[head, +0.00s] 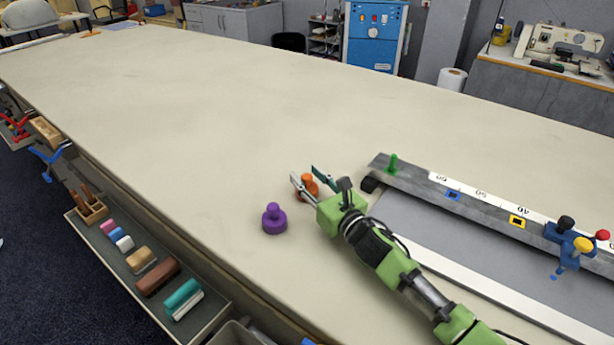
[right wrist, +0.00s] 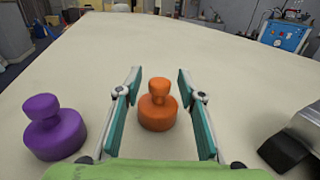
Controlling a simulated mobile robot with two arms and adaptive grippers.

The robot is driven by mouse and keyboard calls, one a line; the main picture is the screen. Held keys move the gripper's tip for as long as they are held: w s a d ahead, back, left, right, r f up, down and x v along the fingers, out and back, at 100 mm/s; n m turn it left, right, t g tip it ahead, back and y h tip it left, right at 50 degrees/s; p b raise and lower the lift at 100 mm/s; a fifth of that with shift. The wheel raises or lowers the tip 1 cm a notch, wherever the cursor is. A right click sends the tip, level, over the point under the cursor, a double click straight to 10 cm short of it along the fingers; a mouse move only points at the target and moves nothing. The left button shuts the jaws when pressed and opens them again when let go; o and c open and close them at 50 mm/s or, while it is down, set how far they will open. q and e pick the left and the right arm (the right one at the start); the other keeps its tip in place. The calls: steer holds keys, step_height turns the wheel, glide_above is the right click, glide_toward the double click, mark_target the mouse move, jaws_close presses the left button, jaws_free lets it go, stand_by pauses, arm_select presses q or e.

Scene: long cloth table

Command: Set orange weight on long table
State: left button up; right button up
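The orange weight (head: 307,187) stands upright on the long cloth table (head: 200,110). In the right wrist view the orange weight (right wrist: 158,106) stands between the two fingers, with a gap on each side. My right gripper (head: 316,180) is open around it and low over the table; it also shows in the right wrist view (right wrist: 158,100). In the head view the fingers and palm partly cover the weight. My left gripper is in neither view.
A purple weight (head: 274,218) stands just left of my right gripper. A grey rail fixture (head: 460,195) with coloured clamps lies to the right. A side tray (head: 150,265) with brushes and blocks hangs along the near edge. The table's middle and far left are clear.

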steer(key=p+v, duration=0.2)
steer(key=v, duration=0.8)
steer(key=shift+s+d+p, duration=0.3)
steer(key=shift+s+d, duration=0.05)
steer(key=shift+s, duration=0.3)
